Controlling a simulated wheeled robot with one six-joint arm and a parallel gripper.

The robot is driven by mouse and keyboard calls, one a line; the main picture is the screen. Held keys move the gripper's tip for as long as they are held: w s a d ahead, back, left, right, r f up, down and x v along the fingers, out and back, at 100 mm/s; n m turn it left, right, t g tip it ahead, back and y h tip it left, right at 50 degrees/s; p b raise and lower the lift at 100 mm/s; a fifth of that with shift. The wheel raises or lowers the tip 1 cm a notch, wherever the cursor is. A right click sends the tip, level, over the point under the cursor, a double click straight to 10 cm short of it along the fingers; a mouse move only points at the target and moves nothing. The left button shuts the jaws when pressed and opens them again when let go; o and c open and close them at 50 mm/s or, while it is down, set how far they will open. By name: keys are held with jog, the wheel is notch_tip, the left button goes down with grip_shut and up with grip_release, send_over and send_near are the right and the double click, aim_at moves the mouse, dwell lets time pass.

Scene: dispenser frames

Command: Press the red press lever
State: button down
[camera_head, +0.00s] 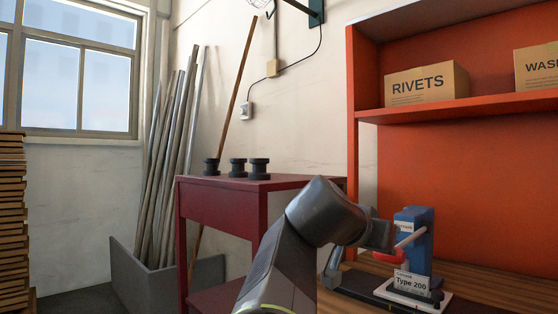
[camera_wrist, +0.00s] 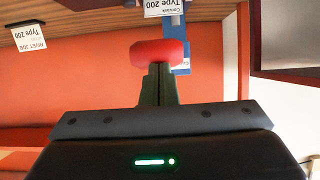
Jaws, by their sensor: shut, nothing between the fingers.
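The press (camera_head: 418,230) has a blue body and stands on a wooden bench at the right of the head view, with a "Type 200" label at its front. Its red press lever (camera_head: 388,258) has a red knob end beside a pale rod. In the wrist view the red knob (camera_wrist: 160,51) is straight ahead of my gripper (camera_wrist: 160,70). My gripper's fingers are shut together and empty, their tips at the knob's lower edge in the picture. I cannot tell whether they touch it. In the head view my arm hides part of the bench, and the fingertips are not clear.
An orange shelf unit (camera_head: 455,106) rises behind the bench, holding a RIVETS box (camera_head: 426,84). A dark red cabinet (camera_head: 222,205) with several black spools stands left of my arm. A second label card (camera_wrist: 30,38) shows in the wrist view.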

jog(key=shift+f+b, duration=1)
jog(key=shift+f, duration=0.15)
jog(key=shift+a+f, duration=0.1)
jog(key=shift+f, duration=0.1)
